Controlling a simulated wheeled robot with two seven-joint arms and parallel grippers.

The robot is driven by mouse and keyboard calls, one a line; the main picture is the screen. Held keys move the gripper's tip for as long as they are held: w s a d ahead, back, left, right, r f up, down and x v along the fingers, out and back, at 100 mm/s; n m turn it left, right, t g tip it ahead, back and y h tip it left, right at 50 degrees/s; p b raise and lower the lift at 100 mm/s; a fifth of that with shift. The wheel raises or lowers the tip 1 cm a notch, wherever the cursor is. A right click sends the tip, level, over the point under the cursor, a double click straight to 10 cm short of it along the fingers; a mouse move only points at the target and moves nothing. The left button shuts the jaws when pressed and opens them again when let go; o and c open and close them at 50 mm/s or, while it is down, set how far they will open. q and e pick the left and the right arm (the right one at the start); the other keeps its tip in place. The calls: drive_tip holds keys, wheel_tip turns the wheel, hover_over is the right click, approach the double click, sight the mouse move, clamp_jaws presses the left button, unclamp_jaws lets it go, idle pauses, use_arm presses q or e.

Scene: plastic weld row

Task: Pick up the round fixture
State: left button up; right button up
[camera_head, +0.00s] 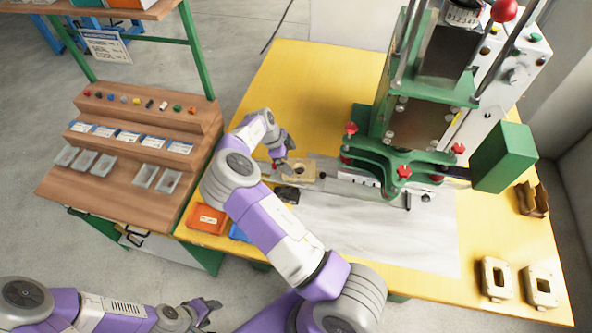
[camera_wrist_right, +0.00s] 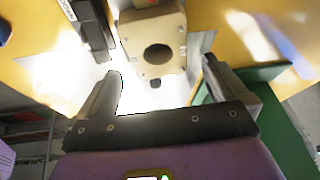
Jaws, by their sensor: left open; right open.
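The round fixture (camera_head: 299,171), a beige block with a round hole, lies on the grey strip left of the green press. It also shows in the right wrist view (camera_wrist_right: 151,22), just beyond and partly between my right fingertips. My right gripper (camera_head: 282,155) is open at the fixture's left, with a finger on each side in the wrist view (camera_wrist_right: 162,76) and nothing held. I cannot tell whether a finger touches the fixture. My left gripper (camera_head: 208,312) is open and empty at the bottom left, off the table.
The green press (camera_head: 405,165) stands to the right of the fixture. A black part (camera_head: 287,194) lies just in front of it. An orange tray (camera_head: 207,218) sits at the table's left edge. Two beige blocks with squarish holes (camera_head: 495,278) (camera_head: 541,288) and brown parts (camera_head: 532,199) are at right.

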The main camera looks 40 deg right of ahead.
drive_tip(key=x, duration=0.6)
drive_tip(key=shift+s+d+f, duration=0.1)
drive_tip(key=shift+s+d, duration=0.1)
drive_tip(key=shift+s, duration=0.2)
drive_tip(key=shift+c, duration=0.3)
drive_tip(key=c, duration=0.8)
wheel_tip(320, 180, up, 10)
drive_tip(key=shift+c, duration=0.2)
wheel_tip(320, 180, up, 5)
drive_tip(key=p, duration=0.5)
hover_over(298, 167)
drive_tip(key=s+a, duration=0.2)
drive_tip(key=shift+d, duration=0.15)
